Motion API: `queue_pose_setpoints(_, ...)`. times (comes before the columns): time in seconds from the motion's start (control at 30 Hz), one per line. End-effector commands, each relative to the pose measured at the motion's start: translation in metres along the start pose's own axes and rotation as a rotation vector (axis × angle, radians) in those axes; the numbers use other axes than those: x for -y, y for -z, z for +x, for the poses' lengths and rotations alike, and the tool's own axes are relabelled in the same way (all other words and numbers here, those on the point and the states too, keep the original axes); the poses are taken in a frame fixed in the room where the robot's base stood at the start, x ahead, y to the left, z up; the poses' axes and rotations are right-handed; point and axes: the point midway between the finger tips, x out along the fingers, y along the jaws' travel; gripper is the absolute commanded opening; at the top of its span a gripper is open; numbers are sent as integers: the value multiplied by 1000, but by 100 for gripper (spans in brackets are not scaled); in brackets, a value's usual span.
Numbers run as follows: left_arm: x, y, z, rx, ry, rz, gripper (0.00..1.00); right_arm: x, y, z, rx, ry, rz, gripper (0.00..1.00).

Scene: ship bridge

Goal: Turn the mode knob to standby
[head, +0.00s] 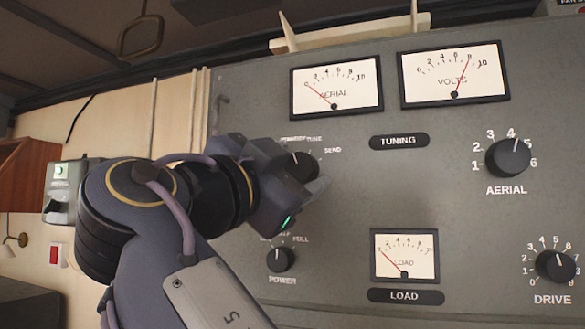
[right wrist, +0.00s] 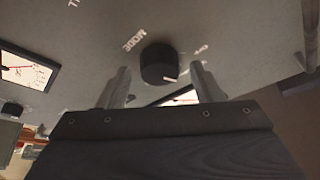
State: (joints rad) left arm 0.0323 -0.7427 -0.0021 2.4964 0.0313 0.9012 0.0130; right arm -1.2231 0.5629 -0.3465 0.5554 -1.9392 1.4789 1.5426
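The mode knob (head: 302,165) is a round black knob on the grey panel, with STANDBY, TUNE and SEND printed around it. In the head view, my right gripper (head: 308,180) is at this knob and covers part of it and of its labels. In the right wrist view, the knob (right wrist: 159,62) stands beside the word MODE, between the lines of the two fingers and just past their tips. My right gripper (right wrist: 161,78) is open, with a gap to each side of the knob. The knob's exact setting is hard to read. My left gripper is not in view.
The POWER knob (head: 281,259) is below my right gripper. The AERIAL knob (head: 508,158) and DRIVE knob (head: 555,265) are to the right. AERIAL (head: 336,88), VOLTS (head: 453,75) and LOAD (head: 404,256) meters sit on the panel. The panel between the mode knob and AERIAL knob is clear.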

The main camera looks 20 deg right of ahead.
Motion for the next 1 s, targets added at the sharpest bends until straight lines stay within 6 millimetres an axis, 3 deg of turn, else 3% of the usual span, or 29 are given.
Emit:
queue_pose_setpoints(0.33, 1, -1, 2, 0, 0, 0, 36, 0, -1, -5, 0, 1, 0, 60)
queue_pose_setpoints(0.7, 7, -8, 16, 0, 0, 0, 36, 0, -2, -63, 0, 3, 0, 60)
queue_pose_setpoints(1.0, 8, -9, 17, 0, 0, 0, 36, 0, 0, -79, 0, 0, 0, 60)
